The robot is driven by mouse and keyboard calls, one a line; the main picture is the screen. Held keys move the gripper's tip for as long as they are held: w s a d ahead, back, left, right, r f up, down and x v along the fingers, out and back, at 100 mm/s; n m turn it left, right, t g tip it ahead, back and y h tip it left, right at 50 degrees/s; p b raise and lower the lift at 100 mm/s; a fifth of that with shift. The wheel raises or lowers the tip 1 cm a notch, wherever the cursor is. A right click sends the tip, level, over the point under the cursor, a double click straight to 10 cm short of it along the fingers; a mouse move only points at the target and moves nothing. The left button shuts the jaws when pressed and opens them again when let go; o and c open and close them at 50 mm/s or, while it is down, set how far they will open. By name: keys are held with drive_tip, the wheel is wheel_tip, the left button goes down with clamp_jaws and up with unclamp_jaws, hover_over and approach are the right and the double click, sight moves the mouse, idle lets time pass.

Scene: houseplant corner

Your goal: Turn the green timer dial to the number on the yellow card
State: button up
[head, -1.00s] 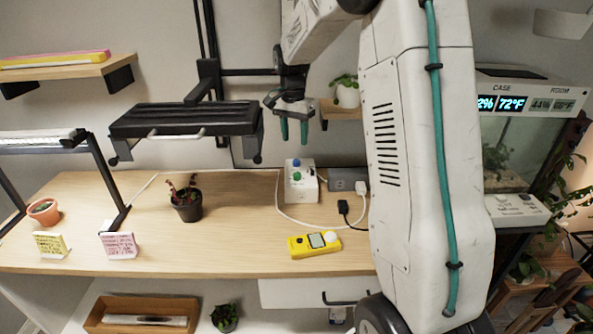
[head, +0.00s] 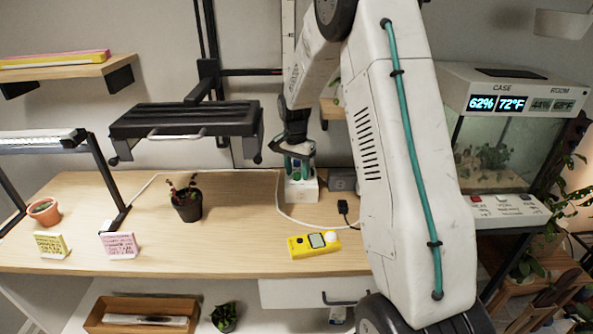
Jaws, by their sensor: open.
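The white timer box (head: 302,191) stands on the wooden table toward the back right. My gripper (head: 298,172) is open and points down at the top of this box, with its teal fingers around the place of the dials. The green dial and the blue dial are mostly hidden by the fingers, so I cannot tell whether they touch the green one. The yellow card (head: 52,245) stands at the front left of the table. Its writing is too small to read.
A pink card (head: 119,246) stands beside the yellow one. A yellow meter (head: 314,244) lies in front of the timer box. A dark potted plant (head: 187,205) is to the left, under a black lamp (head: 185,119). A white cable (head: 280,205) runs beside the box.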

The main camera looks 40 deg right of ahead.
drive_tip(key=c, duration=1)
drive_tip(key=shift+n, duration=0.4)
drive_tip(key=n, duration=0.3)
drive_tip(key=shift+n, duration=2.6)
drive_tip(key=o, duration=1)
